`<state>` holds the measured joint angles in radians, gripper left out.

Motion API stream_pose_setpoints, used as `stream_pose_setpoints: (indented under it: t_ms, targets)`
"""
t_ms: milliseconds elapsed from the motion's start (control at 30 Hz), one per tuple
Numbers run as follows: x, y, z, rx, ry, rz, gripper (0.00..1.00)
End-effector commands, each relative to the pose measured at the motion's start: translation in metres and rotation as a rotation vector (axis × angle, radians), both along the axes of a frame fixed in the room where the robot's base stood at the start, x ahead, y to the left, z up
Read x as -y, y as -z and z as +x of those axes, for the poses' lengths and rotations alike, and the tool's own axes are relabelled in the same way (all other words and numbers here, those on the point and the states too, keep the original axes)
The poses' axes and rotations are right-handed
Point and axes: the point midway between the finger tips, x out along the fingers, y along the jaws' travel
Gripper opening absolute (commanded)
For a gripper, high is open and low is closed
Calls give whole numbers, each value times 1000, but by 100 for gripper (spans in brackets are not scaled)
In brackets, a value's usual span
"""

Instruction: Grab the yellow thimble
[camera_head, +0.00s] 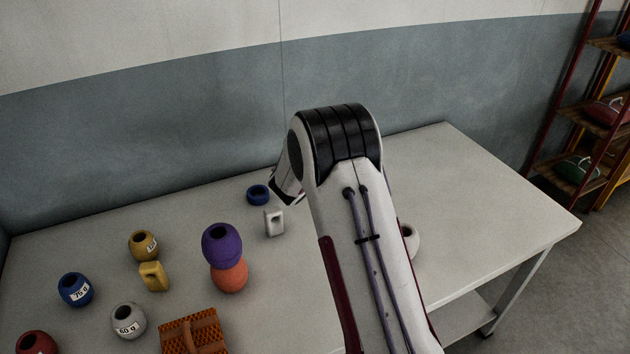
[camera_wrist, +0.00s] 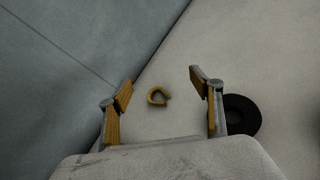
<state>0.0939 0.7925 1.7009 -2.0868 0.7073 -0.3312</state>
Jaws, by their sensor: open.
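A small yellow open ring, which looks like the yellow thimble (camera_wrist: 158,96), lies on the table in the wrist view. My gripper (camera_wrist: 161,82) is open, with one finger to the left of the thimble and one to the right. The thimble appears between the fingers in the picture and neither finger touches it. The height of the fingers above the table is hard to tell. In the head view my arm hides the fingertips, and I cannot make out this thimble there.
A dark round object (camera_wrist: 241,115) lies beside the right finger. Farther left are a yellow block (camera_head: 154,277), purple ball (camera_head: 222,243), several labelled balls and an orange basket (camera_head: 194,334). The wall borders the table.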

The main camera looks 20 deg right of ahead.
Motion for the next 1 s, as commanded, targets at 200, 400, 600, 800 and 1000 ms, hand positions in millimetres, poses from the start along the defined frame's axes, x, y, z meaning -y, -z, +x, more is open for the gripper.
stream_pose_setpoints:
  t_ms: [200, 400, 600, 800, 1000]
  targets:
    - [-10, 55, 25, -90, -139, -91, 64]
    - [-19, 95, 39, -153, -244, -155, 64]
    - [-24, 112, 44, -179, -291, -185, 64]
    - [-25, 113, 44, -181, -296, -187, 64]
    - [-24, 113, 44, -180, -294, -186, 64]
